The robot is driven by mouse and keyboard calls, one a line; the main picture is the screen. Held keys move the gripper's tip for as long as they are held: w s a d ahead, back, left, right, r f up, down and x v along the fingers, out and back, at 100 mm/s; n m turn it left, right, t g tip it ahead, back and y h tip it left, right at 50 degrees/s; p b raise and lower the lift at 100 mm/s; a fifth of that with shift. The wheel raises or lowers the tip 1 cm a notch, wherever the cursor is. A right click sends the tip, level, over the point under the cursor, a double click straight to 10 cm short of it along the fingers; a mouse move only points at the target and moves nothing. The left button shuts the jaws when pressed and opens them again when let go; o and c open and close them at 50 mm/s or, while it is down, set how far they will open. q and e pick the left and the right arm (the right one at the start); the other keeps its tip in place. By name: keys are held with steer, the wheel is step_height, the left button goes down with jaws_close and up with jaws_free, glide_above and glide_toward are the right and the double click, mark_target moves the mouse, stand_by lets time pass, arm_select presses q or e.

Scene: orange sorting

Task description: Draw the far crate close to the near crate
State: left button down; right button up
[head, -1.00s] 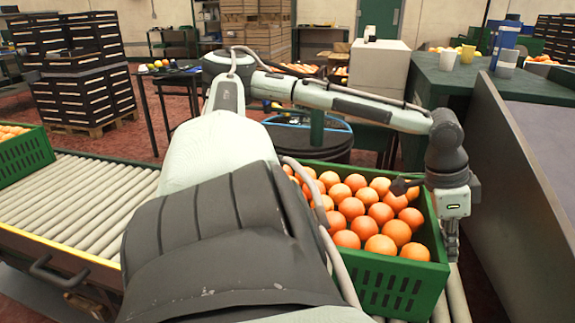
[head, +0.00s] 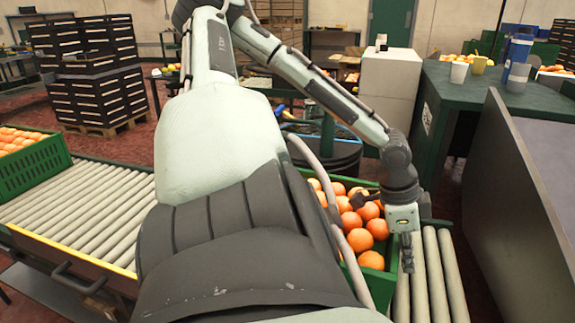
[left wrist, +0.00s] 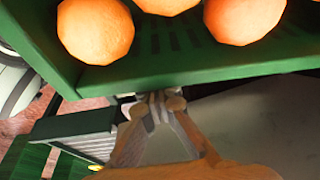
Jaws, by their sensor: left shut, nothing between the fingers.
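A green crate (head: 380,287) filled with oranges stands on the rollers at the right, and my left arm hides much of it. Another green crate (head: 35,167) with oranges stands at the left end of the rollers. My left gripper (head: 407,262) is shut and empty, pointing down just outside the right wall of the right-hand crate. In the left wrist view the shut fingers (left wrist: 155,100) are at the outer side of that crate's green wall (left wrist: 205,74), seemingly against it. My right gripper is not in view.
Bare rollers (head: 95,205) lie between the left-hand crate and my arm. More bare rollers (head: 440,280) lie right of the gripper. A dark grey panel (head: 510,200) borders the right side. A green table (head: 480,90) with cups stands behind.

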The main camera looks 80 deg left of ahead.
arm_select(q)
steer(key=s+a, duration=0.5)
steer(key=s, duration=0.5)
steer(key=s+a, duration=0.5)
steer(key=s, duration=0.5)
steer(key=s+a, duration=0.6)
steer(key=s, duration=0.5)
steer(key=shift+w+d, duration=0.3)
steer(key=shift+w, duration=0.25)
steer(key=shift+w+d, duration=0.25)
steer(key=shift+w, duration=0.3)
steer(key=shift+a, duration=0.1)
